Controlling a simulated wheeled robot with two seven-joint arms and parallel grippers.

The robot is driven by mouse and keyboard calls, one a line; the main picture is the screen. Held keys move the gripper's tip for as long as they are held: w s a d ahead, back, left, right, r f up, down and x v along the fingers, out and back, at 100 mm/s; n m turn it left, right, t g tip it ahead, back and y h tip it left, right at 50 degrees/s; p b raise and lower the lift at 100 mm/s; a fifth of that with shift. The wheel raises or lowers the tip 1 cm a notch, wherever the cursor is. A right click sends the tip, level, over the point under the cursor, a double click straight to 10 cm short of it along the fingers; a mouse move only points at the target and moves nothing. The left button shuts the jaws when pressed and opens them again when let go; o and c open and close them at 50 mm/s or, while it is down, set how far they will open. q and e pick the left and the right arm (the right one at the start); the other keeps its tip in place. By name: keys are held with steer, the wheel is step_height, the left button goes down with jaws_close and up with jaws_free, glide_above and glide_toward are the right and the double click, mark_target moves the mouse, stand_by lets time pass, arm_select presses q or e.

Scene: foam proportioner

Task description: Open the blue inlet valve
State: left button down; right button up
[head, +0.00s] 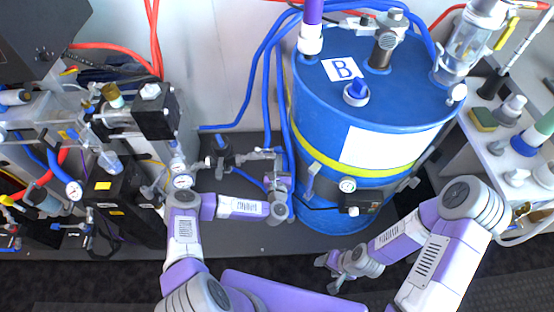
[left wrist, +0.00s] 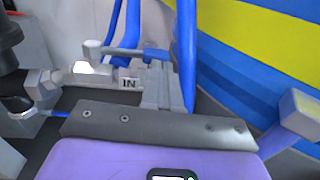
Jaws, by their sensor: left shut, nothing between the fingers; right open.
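The inlet valve (head: 262,154) sits on pipework left of the blue drum. In the left wrist view, its tag (left wrist: 128,84) reads "IN", and a lever with a blue part (left wrist: 156,55) lies roughly level above the tag. My left gripper (head: 281,181) is shut and empty, close to the right end of the valve. Its fingers (left wrist: 164,88) show just right of the tag, in front of the blue part; I cannot tell whether they touch it. My right gripper (head: 332,264) is open and empty, low in front of the drum.
The blue drum (head: 375,105) with a yellow band stands right of the valve. Blue hoses (head: 283,100) run upright behind the valve. Black equipment with gauges (head: 125,200) stands to the left. A white side table (head: 500,150) with bottles is at the right.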

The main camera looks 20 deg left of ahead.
arm_select(q)
steer(key=d+p+v, duration=0.1)
steer(key=p+v, duration=0.1)
steer(key=v, duration=1)
steer(key=shift+s+d, duration=0.1)
steer(key=shift+s, duration=0.05)
